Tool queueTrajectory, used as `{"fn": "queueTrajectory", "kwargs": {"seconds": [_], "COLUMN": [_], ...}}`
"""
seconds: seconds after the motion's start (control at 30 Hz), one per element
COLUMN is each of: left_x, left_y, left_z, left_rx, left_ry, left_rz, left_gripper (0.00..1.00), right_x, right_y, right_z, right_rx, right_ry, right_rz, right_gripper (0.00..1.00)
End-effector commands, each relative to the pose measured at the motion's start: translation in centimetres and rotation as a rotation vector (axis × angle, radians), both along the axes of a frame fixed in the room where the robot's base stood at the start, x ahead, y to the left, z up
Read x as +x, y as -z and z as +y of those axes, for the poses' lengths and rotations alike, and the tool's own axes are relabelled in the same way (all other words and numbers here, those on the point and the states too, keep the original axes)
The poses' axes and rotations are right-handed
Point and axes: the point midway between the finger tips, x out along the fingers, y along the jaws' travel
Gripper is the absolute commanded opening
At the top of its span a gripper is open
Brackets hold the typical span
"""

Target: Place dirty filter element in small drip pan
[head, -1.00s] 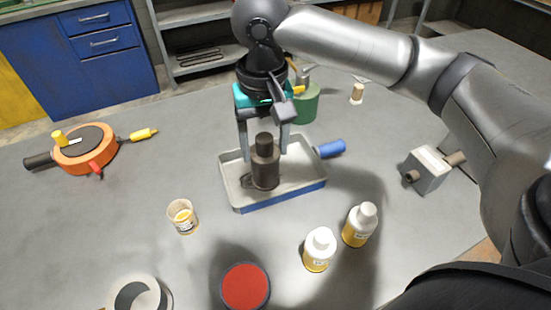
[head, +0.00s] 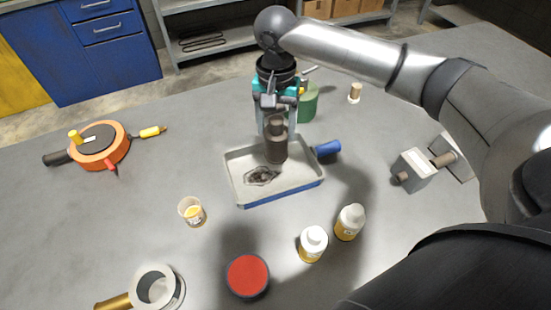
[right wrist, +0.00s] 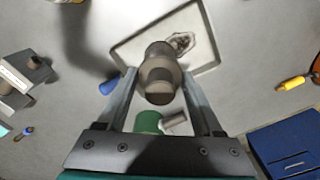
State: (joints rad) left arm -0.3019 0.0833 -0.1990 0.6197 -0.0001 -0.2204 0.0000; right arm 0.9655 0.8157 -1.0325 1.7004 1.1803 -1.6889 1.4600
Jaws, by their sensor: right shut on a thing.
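The dirty filter element (head: 276,150) is a dark brown cylinder with a narrower top. My right gripper (head: 277,134) is shut on it from above and holds it upright over the back right part of the small drip pan (head: 300,186). Whether its bottom touches the pan floor I cannot tell. The pan is a shallow grey tray with a blue front side, a blue handle at right and a dark oily stain inside. In the right wrist view the element (right wrist: 160,75) sits between the two fingers, over the pan's edge (right wrist: 128,47). My left gripper is not in view.
A green can (head: 307,104) stands just behind the pan. Two white-topped bottles (head: 313,243), a small cup (head: 192,211) and a red-topped round thing (head: 247,275) stand in front. A grey block (head: 413,170) is at right, an orange round tool (head: 98,146) at left.

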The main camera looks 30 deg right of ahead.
Motion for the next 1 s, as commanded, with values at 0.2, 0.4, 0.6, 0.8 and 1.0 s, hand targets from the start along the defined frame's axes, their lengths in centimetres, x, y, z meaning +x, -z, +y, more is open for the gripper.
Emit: {"fn": "queueTrajectory", "kwargs": {"seconds": [0.2,0.4,0.6,0.8,1.0], "left_x": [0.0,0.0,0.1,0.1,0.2], "left_y": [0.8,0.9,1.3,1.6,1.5], "left_z": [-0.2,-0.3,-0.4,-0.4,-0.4], "left_rx": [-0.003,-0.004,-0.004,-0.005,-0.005], "left_ry": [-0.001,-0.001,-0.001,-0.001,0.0], "left_rz": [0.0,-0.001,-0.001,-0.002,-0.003], "left_gripper": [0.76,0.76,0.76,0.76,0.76], "right_x": [0.0,0.0,-0.1,0.0,0.0], "right_y": [5.2,6.8,9.3,11.1,11.0], "right_z": [0.1,0.1,0.0,0.1,0.1], "right_rx": [0.001,0.002,0.0,0.001,0.001], "right_ry": [-0.001,-0.001,-0.001,-0.002,-0.002], "right_rz": [0.002,-0.001,0.003,-0.002,-0.002], "right_gripper": [0.0,0.0,0.0,0.0,0.0]}}
